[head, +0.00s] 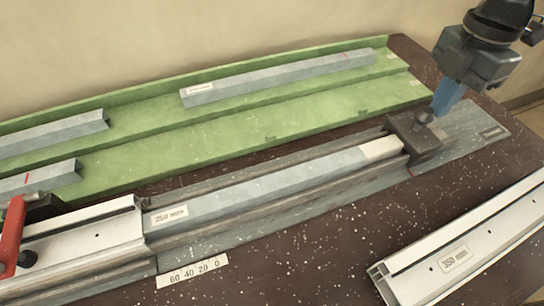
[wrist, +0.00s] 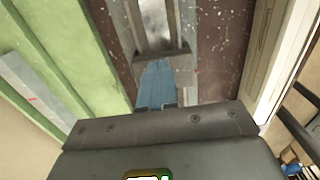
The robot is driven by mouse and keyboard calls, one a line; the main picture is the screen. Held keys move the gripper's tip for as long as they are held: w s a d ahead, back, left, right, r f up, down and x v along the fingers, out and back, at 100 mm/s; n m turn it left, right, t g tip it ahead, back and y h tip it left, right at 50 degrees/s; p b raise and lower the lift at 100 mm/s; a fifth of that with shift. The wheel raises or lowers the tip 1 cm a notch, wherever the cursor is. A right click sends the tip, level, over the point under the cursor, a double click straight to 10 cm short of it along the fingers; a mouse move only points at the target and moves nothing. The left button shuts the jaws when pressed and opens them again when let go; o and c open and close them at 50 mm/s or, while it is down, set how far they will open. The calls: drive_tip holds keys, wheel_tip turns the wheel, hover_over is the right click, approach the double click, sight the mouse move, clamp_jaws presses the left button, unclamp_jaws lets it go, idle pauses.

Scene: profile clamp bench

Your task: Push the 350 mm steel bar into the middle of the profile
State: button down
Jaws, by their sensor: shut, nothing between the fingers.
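The steel bar (head: 265,185) lies in a straight guide channel on the bench, with a "350" label near its left end. That end is at the right-hand mouth of the white profile (head: 85,232); I cannot tell whether it is inside. A pale section (head: 382,148) is at the bar's right end, against a dark block (head: 416,138) across the channel. My gripper (head: 440,108) is shut and empty, its blue fingers pointing down at the right side of this block. In the wrist view the blue fingers (wrist: 157,85) are close to the block (wrist: 162,55); contact is unclear.
A green stepped rack (head: 310,108) holding several grey bars runs along the back. A red-handled clamp (head: 12,235) stands at the left. A ruler strip (head: 192,271) lies in front of the channel. Another white profile (head: 470,245) lies at front right. Bare dark bench (head: 310,255) lies between.

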hover_over(385, 144)
drive_tip(key=shift+p, duration=0.45)
drive_tip(key=shift+s+a+p, duration=1.4)
drive_tip(key=shift+a+p, duration=0.1)
drive_tip(key=shift+a, duration=2.8)
drive_tip(key=shift+s+a+p, duration=1.35)
drive_tip(key=shift+a+p, duration=0.1)
drive_tip(key=shift+a, duration=2.8)
drive_tip(key=shift+s+a+p, duration=1.4)
drive_tip(key=shift+a+p, duration=0.1)
drive_tip(key=shift+a, duration=2.8)
drive_tip(key=shift+s+a, duration=0.15)
drive_tip(key=shift+a, duration=0.35)
drive_tip(key=shift+w+d, duration=0.25)
drive_tip(key=shift+d, duration=0.45)
wheel_tip(385, 144, up, 7)
drive_tip(key=p, duration=0.6)
drive_tip(key=shift+p, duration=0.35)
